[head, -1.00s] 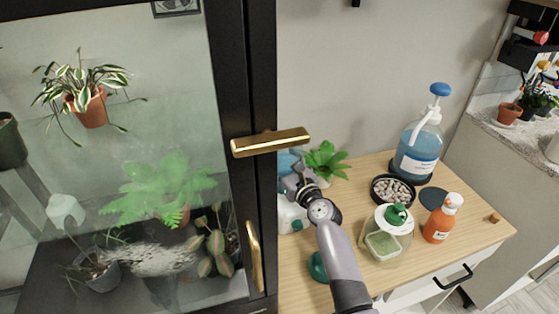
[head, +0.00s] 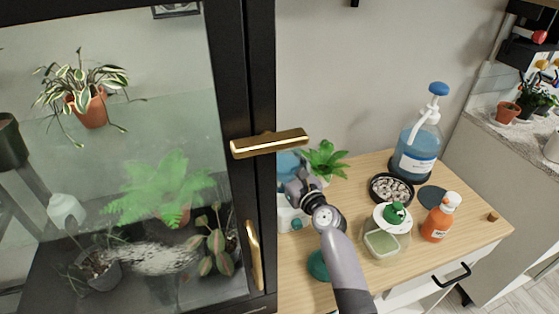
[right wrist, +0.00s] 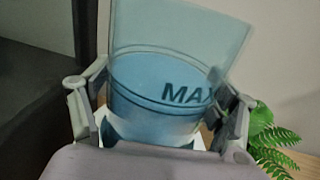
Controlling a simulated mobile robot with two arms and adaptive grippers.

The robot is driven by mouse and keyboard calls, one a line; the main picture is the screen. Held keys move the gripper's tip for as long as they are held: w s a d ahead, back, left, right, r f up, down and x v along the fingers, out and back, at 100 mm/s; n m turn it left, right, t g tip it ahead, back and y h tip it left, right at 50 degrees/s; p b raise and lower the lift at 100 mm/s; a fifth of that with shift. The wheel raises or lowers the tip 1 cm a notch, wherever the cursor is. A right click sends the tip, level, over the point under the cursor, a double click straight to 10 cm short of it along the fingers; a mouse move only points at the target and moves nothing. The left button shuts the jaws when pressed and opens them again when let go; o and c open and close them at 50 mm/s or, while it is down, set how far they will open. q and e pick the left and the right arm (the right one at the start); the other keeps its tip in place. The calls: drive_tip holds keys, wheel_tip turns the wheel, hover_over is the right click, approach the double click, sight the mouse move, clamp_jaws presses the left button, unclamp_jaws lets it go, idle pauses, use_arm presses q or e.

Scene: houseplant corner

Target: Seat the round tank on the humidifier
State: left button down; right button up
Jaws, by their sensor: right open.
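The round tank (head: 287,164) is clear blue and partly hidden by the black cabinet frame in the head view. In the right wrist view the tank (right wrist: 160,85) stands between my fingers, with a dark "MAX" mark and ring lines, looking slightly tilted. The white humidifier base (head: 285,222) is just below it, partly hidden by the cabinet; I cannot tell whether the tank is fully seated. My right gripper (head: 297,188) is open around the tank, and its fingers (right wrist: 160,117) show on both sides. My left gripper is not in view.
The cabinet's gold handle (head: 270,142) juts out close to the tank. A small green plant (head: 325,158) stands behind my right arm. A pebble dish (head: 391,189), a terrarium jar (head: 385,242), an orange bottle (head: 439,218) and a blue pump jug (head: 418,150) stand right on the wooden table (head: 470,237).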

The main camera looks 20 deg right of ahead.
sight(292, 177)
drive_tip(key=shift+p+v, duration=0.45)
drive_tip(key=shift+v, duration=1.3)
drive_tip(key=shift+p+v, duration=0.45)
drive_tip(key=shift+v, duration=2.25)
